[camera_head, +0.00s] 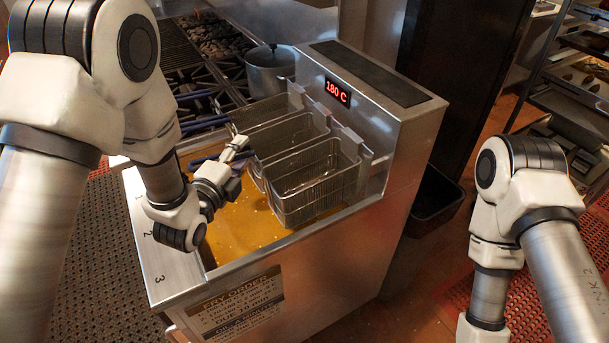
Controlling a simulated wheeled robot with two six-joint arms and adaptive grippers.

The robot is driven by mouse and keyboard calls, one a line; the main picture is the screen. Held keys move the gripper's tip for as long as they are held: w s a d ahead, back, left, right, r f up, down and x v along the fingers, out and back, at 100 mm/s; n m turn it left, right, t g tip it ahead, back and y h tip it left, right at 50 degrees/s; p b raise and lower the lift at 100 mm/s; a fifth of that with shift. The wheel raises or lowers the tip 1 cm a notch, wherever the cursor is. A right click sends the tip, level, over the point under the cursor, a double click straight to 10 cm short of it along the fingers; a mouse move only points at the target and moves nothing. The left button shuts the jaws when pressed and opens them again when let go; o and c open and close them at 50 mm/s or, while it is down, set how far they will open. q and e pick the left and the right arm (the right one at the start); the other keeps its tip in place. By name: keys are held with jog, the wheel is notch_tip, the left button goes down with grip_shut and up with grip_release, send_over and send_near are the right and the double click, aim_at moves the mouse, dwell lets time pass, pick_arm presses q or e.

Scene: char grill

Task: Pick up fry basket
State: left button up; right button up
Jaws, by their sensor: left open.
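Several wire fry baskets hang side by side on the back wall of the fryer (345,245), over orange oil (240,225). The nearest basket (315,185) is the clearest; the middle basket (290,135) and far basket (265,112) are partly hidden behind it. Blue handles (205,122) reach left from the baskets. My left gripper (238,155) is open above the oil, just left of the nearest baskets and close to a blue handle (203,160). Whether it touches that handle is hard to tell. My right arm hangs at the right, its gripper out of frame.
A grill with burners and a metal pot (270,70) stand beyond the fryer. A display (337,91) reads 180 C. A dark bin (435,195) stands right of the fryer, and a rack with trays (580,75) is at far right. Red mats cover parts of the floor.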

pick_arm(q)
jog(key=shift+w, duration=0.1)
jog(key=shift+s+d+r, duration=0.1)
jog(key=shift+s+r, duration=0.05)
jog(key=shift+s, duration=0.15)
jog(key=c, duration=0.4)
jog(key=shift+s+d+r, duration=0.1)
jog(key=shift+s+r, duration=0.1)
jog(key=shift+s, duration=0.15)
grip_shut()
jog(key=shift+s+d, duration=0.1)
jog(key=shift+w+a, duration=0.25)
